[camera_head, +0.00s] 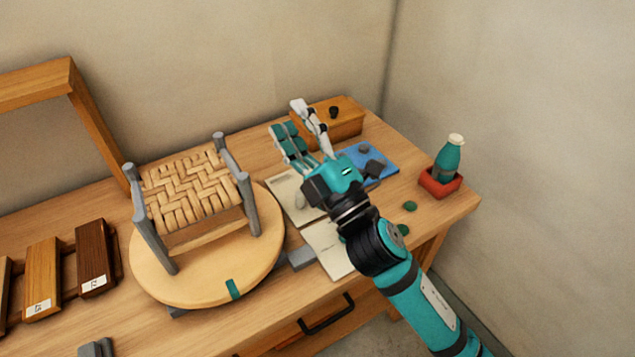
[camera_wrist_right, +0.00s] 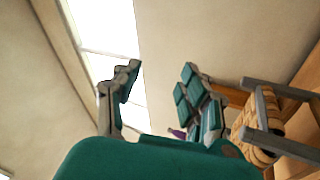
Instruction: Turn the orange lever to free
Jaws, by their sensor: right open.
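I cannot make out an orange lever in either view. A round wooden turntable (camera_head: 205,285) with a teal mark on its front rim carries a small seat frame (camera_head: 247,205) with grey posts and a woven bark top (camera_head: 187,187). My right gripper (camera_head: 291,116) is open and empty, held above the bench to the right of the seat, fingers pointing up and away. In the right wrist view its spread fingers (camera_wrist_right: 160,70) have nothing between them, and the woven seat (camera_wrist_right: 244,125) shows at the right. My left gripper is not in view.
A wooden box (camera_head: 347,118) with a dark knob and a blue mat (camera_head: 378,157) lie behind my right gripper. A teal bottle (camera_head: 448,158) stands in a red tray (camera_head: 440,186) near the right edge. Papers (camera_head: 325,248) lie beside the turntable; wood samples (camera_head: 92,257) lie left.

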